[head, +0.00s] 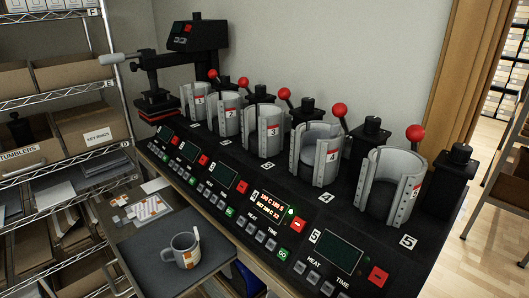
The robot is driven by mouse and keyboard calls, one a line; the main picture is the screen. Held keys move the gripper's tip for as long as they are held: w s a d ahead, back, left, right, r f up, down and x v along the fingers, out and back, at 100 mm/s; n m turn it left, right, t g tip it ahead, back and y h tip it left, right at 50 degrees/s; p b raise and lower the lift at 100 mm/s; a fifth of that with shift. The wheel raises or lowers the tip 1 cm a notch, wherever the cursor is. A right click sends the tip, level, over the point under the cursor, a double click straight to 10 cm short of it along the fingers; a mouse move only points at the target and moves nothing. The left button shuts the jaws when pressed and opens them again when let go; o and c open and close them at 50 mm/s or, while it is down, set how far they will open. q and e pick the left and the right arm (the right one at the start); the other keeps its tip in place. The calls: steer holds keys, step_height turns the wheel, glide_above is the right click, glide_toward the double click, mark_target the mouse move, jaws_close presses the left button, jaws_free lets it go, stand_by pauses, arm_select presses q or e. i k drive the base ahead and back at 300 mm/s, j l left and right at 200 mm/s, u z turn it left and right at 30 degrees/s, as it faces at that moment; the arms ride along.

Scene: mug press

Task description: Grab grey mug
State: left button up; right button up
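The grey mug (186,250) stands upright on a dark tray-like surface (150,262) at the lower left of the head view. It has a white and orange patch on its side, and its handle points left. Nothing is touching it. Neither of my grippers shows in the head view.
A long black mug press (252,190) with several numbered silver clamps and red-knobbed levers runs diagonally beside the mug. Papers (150,208) lie behind the mug. A wire shelf (60,98) with boxes stands on the left. Open floor (490,235) shows at right.

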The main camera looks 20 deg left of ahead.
mark_target(185, 241)
steer(key=k+j+u, duration=0.1)
steer(key=u, duration=1.1)
